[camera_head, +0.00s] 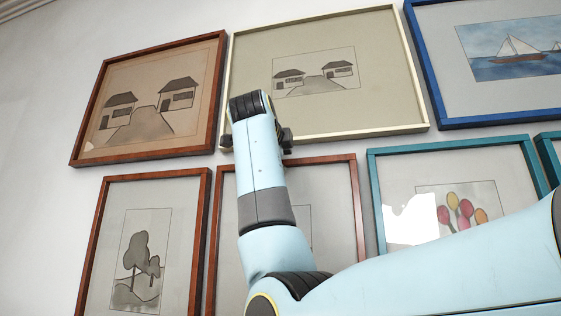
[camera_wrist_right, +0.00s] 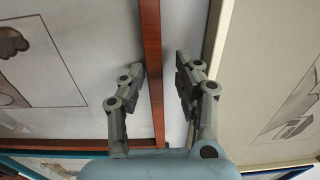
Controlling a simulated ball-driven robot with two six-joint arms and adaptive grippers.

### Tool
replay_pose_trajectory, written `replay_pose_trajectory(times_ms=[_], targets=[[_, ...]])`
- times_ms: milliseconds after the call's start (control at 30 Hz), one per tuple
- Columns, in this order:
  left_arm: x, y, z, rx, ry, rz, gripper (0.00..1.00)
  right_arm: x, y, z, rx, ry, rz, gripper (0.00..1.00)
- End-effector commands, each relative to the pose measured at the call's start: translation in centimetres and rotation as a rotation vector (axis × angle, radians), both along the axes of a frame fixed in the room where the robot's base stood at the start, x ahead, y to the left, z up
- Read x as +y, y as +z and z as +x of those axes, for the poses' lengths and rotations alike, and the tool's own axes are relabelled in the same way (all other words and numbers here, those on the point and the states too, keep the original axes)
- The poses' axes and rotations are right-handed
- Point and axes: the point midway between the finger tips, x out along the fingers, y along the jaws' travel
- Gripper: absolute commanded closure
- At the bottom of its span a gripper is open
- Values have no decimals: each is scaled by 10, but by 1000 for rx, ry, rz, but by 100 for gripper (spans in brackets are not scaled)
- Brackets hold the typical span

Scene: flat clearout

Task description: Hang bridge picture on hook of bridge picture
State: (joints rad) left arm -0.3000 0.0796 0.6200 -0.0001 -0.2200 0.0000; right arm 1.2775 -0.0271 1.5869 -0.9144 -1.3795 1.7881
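No drawing that I can see clearly shows a bridge. The brown-framed picture (camera_head: 351,205) in the lower middle has its drawing mostly hidden behind my right arm, so I cannot tell whether it is the bridge picture. Its frame also shows in the right wrist view (camera_wrist_right: 153,100). My right gripper (camera_wrist_right: 160,80) is at the top edge of this frame, with one finger on each side of the top bar. A gap shows between the bar and the finger on the right, so it looks open. In the head view the gripper (camera_head: 257,140) is mostly hidden behind the wrist. No hook is visible.
A cream-framed house picture (camera_head: 327,132) hangs just above the gripper. A brown-framed house picture (camera_head: 148,155) and a brown-framed tree picture (camera_head: 199,240) are at left. Gaps are narrow.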

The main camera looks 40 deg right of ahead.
Motion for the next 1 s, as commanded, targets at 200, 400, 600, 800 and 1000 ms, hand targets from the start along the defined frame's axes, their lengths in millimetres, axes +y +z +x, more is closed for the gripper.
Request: replay_pose_trajectory(times_ms=[200, 400, 600, 800, 1000], targets=[[0, 0, 0, 0, 0, 0, 60, 0, -2, 1, 4, 0, 2, 56], [1, 0, -1, 1, 0, 2, 60, 5, -4, -1, 9, 3, 4, 56], [1, 0, 0, 0, 0, 1, 60, 34, -4, -24, 5, 7, 6, 56], [1, 0, 0, 0, 0, 1, 60, 67, -3, -54, 4, 6, 5, 56], [0, 0, 0, 0, 0, 0, 60, 88, -4, -72, 4, 4, 3, 56]])
